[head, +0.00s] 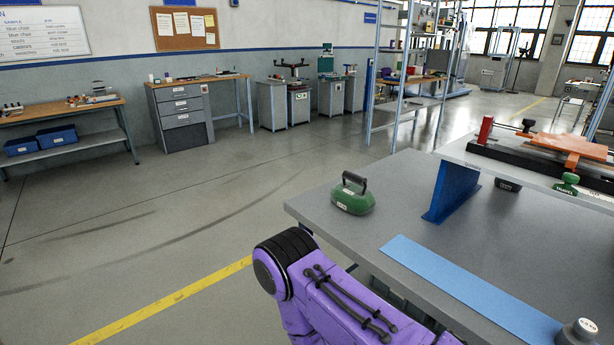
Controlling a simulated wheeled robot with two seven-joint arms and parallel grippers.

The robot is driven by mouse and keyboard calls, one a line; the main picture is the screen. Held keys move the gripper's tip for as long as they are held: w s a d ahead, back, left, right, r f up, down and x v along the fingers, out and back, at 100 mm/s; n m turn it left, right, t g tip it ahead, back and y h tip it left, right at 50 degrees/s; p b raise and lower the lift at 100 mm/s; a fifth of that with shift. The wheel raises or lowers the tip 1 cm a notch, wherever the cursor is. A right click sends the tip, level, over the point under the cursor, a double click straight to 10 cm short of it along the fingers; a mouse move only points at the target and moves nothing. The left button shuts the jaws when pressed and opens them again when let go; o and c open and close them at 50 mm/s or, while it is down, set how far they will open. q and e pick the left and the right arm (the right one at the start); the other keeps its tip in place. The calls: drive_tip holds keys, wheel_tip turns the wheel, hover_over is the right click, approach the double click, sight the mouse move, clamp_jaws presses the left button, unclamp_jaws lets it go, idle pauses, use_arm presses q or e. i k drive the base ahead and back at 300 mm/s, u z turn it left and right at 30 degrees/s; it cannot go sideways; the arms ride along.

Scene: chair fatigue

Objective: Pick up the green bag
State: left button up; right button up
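The green bag (352,196) is a small rounded green thing with a dark handle on top and a pale label on its side. It sits upright on the grey table (400,222), near the table's far left corner. A purple arm link of mine with a black joint is in front of the table, below and left of the bag, apart from it in the picture. Neither gripper shows in the head view, so I cannot see their state. Nothing touches the bag.
A blue strip (465,285) lies on the table, with a small weight (578,332) at its near end. A blue support (453,192) stands right of the bag under a raised plate carrying an orange part (570,146). The floor left of the table is clear.

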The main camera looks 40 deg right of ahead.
sight(351, 197)
drive_tip(key=i, duration=2.3)
drive_tip(key=z, duration=3.5)
